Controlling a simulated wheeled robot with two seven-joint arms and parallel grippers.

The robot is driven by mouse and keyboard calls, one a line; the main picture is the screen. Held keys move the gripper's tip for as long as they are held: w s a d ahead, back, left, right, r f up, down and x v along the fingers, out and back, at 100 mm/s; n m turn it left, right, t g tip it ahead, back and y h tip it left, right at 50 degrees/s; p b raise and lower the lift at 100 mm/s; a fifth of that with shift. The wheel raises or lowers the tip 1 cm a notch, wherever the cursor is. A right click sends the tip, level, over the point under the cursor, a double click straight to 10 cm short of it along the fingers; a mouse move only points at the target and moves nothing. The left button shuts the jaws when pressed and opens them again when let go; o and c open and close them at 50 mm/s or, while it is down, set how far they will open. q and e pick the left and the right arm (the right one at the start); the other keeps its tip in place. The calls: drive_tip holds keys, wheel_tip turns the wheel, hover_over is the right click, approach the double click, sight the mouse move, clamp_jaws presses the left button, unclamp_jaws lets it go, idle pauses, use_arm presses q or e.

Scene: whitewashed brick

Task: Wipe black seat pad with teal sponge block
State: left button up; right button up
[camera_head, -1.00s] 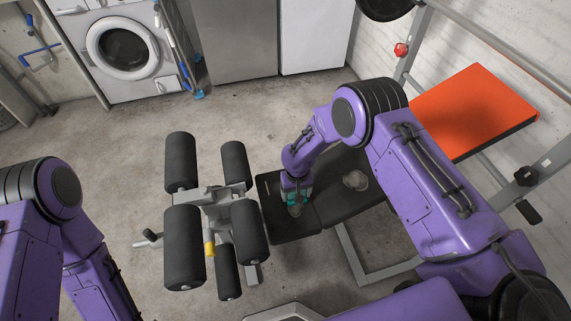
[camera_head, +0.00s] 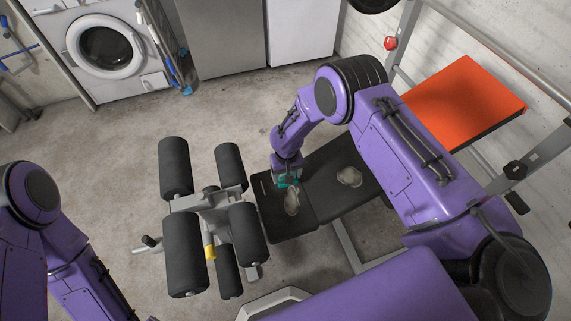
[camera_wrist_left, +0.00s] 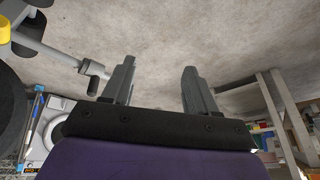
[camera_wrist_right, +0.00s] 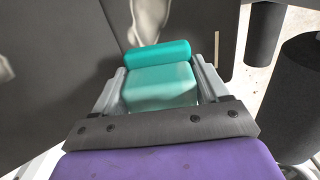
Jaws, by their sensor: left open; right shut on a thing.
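The black seat pad (camera_head: 274,224) lies in the middle of the head view, in two sections. It has a pale smear (camera_head: 292,203) on the near-left section and another smear (camera_head: 349,176) on the right section. My right gripper (camera_head: 287,178) is shut on the teal sponge block (camera_wrist_right: 158,72), at the far edge of the left section. In the right wrist view the sponge sits between the fingers, over the pad, with a smear just beyond it. Contact with the pad is hard to tell. My left gripper (camera_wrist_left: 155,82) is open and empty, over the floor.
Black foam rollers (camera_head: 184,250) on a grey frame stand left of the pad. An orange board (camera_head: 465,100) is at the right beside metal uprights. A washing machine (camera_head: 105,45) stands at the back left. Bare concrete floor lies between.

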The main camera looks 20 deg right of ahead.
drive_tip(key=shift+d+r+p, duration=0.1)
drive_tip(key=shift+r+p, duration=1.25)
drive_tip(key=shift+r, duration=0.45)
